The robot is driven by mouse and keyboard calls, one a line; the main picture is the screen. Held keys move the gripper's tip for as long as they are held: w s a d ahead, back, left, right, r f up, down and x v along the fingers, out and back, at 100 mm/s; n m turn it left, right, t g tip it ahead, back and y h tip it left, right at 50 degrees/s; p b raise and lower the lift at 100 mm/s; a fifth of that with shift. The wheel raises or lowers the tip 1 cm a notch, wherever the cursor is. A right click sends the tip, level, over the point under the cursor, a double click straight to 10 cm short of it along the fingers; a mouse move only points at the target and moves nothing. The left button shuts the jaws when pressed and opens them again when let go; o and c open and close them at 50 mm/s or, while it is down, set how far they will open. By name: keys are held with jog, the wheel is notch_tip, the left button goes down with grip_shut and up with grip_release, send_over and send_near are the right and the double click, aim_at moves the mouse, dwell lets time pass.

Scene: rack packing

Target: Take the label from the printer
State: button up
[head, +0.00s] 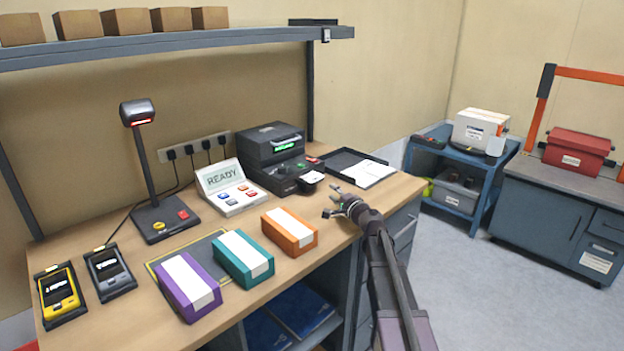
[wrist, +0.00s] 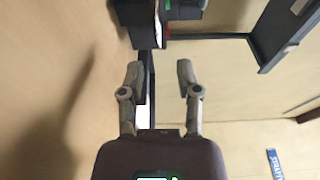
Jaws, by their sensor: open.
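The dark label printer (head: 272,158) stands at the back of the bench with a green lit display. A small white label (head: 312,177) sticks out at its front right. My gripper (head: 333,200) is open and empty, in front of the label and to its right, apart from it. In the wrist view my two fingers (wrist: 160,75) are spread with nothing held between them. Part of a dark device with a green light shows at the top of that view; I cannot clearly make out the label there.
A black tray (head: 334,158) with white paper lies right of the printer. A READY console (head: 228,187) stands left of it. Orange (head: 289,232), teal (head: 243,259) and purple (head: 187,290) boxes lie along the bench front. A shelf (head: 180,45) hangs above.

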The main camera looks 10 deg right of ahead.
send_near(311, 178)
jog(key=shift+w+a+r, duration=0.15)
jog(key=shift+w+r, duration=0.05)
jog(key=shift+w, duration=0.85)
jog(key=shift+w, duration=0.1)
jog(key=x, duration=0.4)
jog(key=shift+w+f+b, duration=0.15)
jog(key=shift+f+b, duration=0.15)
jog(key=shift+w+a, duration=0.1)
jog(key=shift+w, duration=0.2)
grip_shut()
